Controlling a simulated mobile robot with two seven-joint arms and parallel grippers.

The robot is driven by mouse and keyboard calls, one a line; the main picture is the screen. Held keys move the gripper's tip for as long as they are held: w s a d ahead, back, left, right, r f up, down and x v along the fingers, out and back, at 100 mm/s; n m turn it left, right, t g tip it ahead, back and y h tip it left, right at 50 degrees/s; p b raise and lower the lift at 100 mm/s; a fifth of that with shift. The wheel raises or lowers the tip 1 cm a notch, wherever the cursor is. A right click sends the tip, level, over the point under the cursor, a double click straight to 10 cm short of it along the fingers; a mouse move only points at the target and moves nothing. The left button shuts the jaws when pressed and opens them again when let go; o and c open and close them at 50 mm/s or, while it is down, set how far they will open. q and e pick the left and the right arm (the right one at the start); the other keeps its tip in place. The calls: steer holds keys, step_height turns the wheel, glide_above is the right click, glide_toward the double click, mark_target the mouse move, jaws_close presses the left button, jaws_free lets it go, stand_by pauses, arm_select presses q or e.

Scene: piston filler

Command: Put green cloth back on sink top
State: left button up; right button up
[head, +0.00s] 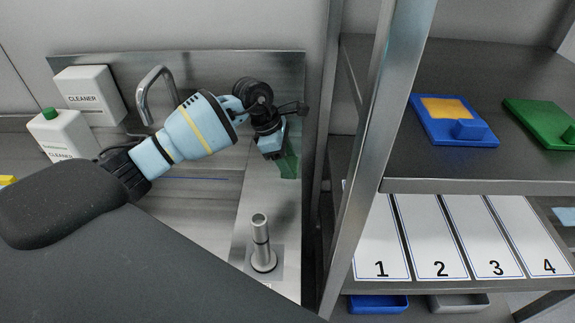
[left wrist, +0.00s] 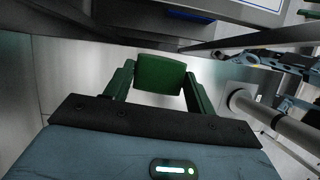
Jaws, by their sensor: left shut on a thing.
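My left gripper (left wrist: 158,92) is shut on the green cloth (left wrist: 160,73), a small dark green block-like piece held between its two green fingers in the left wrist view. In the head view the left gripper (head: 288,166) points down over the right end of the steel sink top (head: 222,215), close to the shelf post. There the cloth blends with the green fingers and is mostly hidden. I cannot tell whether the cloth touches the sink top. My right gripper is not in view.
A steel upright cylinder (head: 262,245) stands on the sink top nearer than the gripper. A curved faucet (head: 145,97) and two white cleaner containers (head: 92,93) are at the back left. A steel rack post (head: 375,130) rises at right, with blue (head: 455,133) and green (head: 540,122) trays on its shelf.

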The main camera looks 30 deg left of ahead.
arm_select(q)
steer(key=shift+s, duration=0.1)
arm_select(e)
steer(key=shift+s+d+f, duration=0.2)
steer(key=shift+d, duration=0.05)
arm_select(q)
steer(key=shift+f, duration=0.1)
